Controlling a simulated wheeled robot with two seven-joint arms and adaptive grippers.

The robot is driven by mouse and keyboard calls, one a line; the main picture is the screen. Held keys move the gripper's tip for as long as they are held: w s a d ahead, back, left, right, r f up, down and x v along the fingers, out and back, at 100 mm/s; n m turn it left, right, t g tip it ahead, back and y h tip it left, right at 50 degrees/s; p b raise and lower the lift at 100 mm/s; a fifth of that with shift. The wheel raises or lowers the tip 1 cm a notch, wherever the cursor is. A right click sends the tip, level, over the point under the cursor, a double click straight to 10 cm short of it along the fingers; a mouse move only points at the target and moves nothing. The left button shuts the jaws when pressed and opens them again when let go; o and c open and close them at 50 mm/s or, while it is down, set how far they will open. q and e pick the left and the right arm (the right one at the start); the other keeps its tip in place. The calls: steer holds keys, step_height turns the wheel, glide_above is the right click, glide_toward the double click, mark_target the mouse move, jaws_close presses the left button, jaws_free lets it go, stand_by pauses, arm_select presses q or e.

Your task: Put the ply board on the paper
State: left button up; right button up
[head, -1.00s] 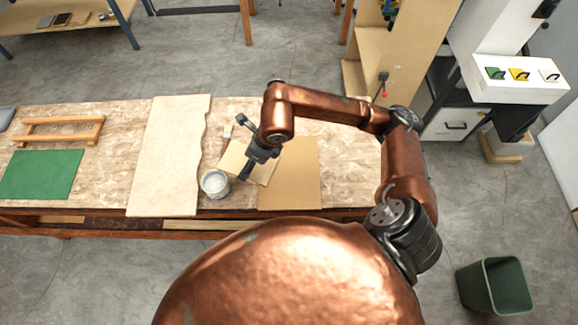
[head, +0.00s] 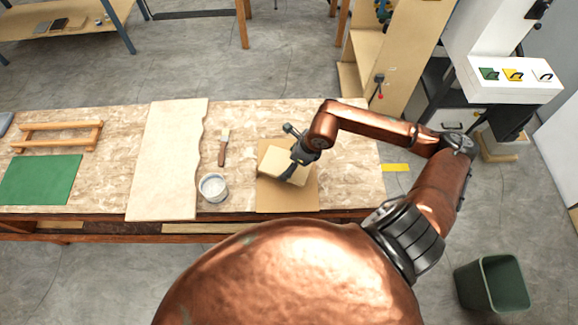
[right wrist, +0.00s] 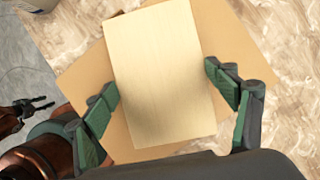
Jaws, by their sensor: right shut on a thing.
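The ply board (head: 273,160) is a pale rectangular sheet. My right gripper (head: 297,162) is shut on it. The board overlaps the brown paper (head: 275,202) in the head view, turned a little against it; I cannot tell whether they touch. In the right wrist view the board (right wrist: 165,75) lies between the green-padded fingers of my right gripper (right wrist: 170,100), with the paper (right wrist: 230,45) showing behind it on both sides. My left gripper (right wrist: 30,110) shows small at the left edge of the right wrist view; its opening is unclear. It is out of the head view.
A white tub (head: 213,188) and a brush (head: 223,150) sit left of the paper. A large pale wavy-edged board (head: 163,165), a green mat (head: 42,180) and a wooden frame (head: 58,135) lie further left. The bench is clear behind the paper.

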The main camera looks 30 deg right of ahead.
step_height(320, 180, down, 3)
steer(key=shift+d+f, duration=0.1)
steer(key=shift+d, duration=0.05)
steer(key=o, duration=1.3)
steer(key=v, duration=1.2)
steer(key=shift+w, duration=0.1)
